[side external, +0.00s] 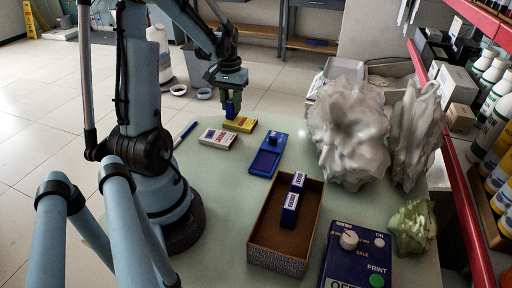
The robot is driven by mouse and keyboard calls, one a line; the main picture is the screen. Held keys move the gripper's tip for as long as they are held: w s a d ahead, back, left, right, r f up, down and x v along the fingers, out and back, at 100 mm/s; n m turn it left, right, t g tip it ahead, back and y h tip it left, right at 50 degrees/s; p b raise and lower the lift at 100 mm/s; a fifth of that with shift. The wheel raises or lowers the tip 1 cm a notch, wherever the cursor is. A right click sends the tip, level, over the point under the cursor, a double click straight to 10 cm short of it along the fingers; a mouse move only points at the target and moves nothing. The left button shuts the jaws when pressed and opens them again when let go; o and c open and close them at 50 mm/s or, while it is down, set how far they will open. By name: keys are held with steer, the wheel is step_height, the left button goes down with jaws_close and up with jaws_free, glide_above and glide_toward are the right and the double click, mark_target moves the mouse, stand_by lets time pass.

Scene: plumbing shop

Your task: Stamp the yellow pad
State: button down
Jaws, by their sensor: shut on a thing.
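The yellow pad (241,125) lies flat on the pale green table, behind a white pad with dark and red print (217,139). My gripper (232,98) points down at the pad's back left part. It is shut on a small blue stamp (232,110), whose lower end is at or just above the yellow pad; I cannot tell whether they touch. A blue ink pad (265,163) lies open to the right, with a blue knob on its far part.
An open brown box (257,240) holds two blue blocks with white labels (290,208). A dark blue control box (355,262) with knob and buttons stands front right. Large whitish rock-like pieces (350,130) and a green lump (411,226) stand right. A blue pen (186,133) lies left.

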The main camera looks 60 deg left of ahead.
steer(key=shift+f, duration=0.55)
stand_by(1.0)
steer(key=shift+r, duration=0.1)
steer(key=shift+r, duration=2.9)
steer(key=w+d+r+m, duration=0.2)
steer(key=d+m, duration=0.1)
steer(key=d, duration=0.6)
steer(key=w+d+r+m, duration=0.3)
steer(key=d, duration=0.7)
steer(key=w+d+r+m, duration=0.2)
steer(key=d+r+m, duration=0.1)
steer(key=d, duration=0.6)
steer(key=shift+w+d+r, duration=0.2)
steer(key=shift+w+r, duration=0.05)
steer(key=shift+w, duration=0.1)
